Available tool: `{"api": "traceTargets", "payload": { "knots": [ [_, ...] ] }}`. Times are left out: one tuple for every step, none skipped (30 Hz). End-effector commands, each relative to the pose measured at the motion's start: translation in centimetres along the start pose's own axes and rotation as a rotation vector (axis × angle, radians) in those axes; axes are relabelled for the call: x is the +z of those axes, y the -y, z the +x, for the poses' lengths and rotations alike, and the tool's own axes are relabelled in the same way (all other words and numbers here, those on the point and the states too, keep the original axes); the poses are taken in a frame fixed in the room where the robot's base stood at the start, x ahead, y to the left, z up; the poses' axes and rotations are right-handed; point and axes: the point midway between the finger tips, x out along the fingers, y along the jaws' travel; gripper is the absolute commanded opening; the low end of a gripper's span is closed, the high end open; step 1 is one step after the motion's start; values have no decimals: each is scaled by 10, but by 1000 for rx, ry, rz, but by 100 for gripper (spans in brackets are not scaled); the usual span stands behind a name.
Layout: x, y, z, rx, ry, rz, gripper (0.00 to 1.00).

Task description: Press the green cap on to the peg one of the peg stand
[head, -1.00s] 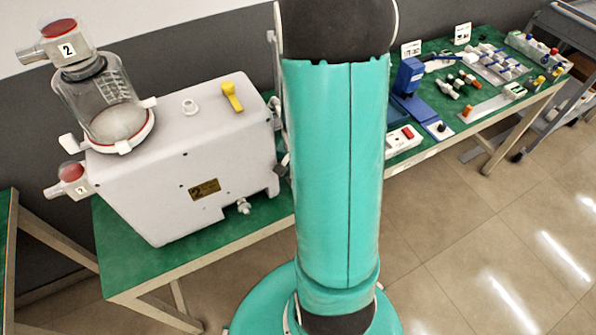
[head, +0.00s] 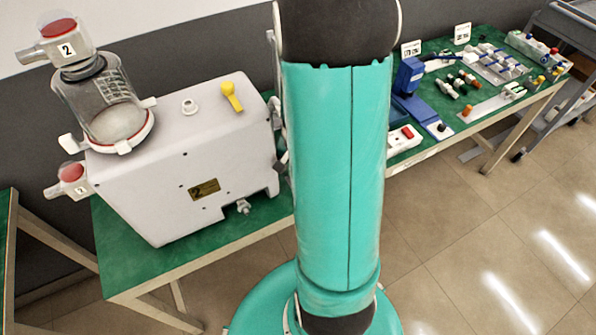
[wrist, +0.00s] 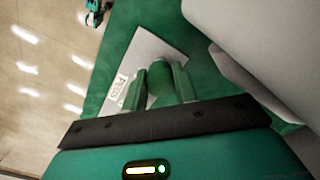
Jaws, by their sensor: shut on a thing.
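In the wrist view my gripper (wrist: 158,80) has its two green fingers closed on either side of the green cap (wrist: 160,92). The cap is round and ribbed and sits between the fingertips. Beyond it lies the pale grey plate of the peg stand (wrist: 149,48), with a white label reading "PEGS" at its left. The cap and fingers cover part of the plate, so peg one does not show. I cannot tell whether the cap touches a peg. In the head view my own arm fills the middle, and neither gripper, cap nor peg stand shows there.
A large white pump housing (head: 195,155) with a clear canister (head: 107,107) and a yellow knob (head: 231,95) stands on the left of the green table (head: 140,265). Pale bodies border the gripper at right in the wrist view. A blue device (head: 408,78) and small parts stand farther right.

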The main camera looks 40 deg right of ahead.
Motion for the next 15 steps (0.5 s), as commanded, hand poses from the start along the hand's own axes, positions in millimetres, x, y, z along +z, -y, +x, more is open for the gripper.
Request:
{"api": "traceTargets", "payload": {
  "knots": [
    [0, 0, 0, 0, 0, 0, 7],
    [0, 0, 0, 0, 0, 0, 7],
    [0, 0, 0, 0, 0, 0, 7],
    [0, 0, 0, 0, 0, 0, 7],
    [0, 0, 0, 0, 0, 0, 7],
    [0, 0, 0, 0, 0, 0, 36],
    [0, 0, 0, 0, 0, 0, 42],
    [0, 0, 0, 0, 0, 0, 48],
    [0, 0, 0, 0, 0, 0, 54],
    [0, 0, 0, 0, 0, 0, 54],
    [0, 0, 0, 0, 0, 0, 54],
    [0, 0, 0, 0, 0, 0, 54],
    [0, 0, 0, 0, 0, 0, 54],
    [0, 0, 0, 0, 0, 0, 54],
    [0, 0, 0, 0, 0, 0, 54]
  ]
}}
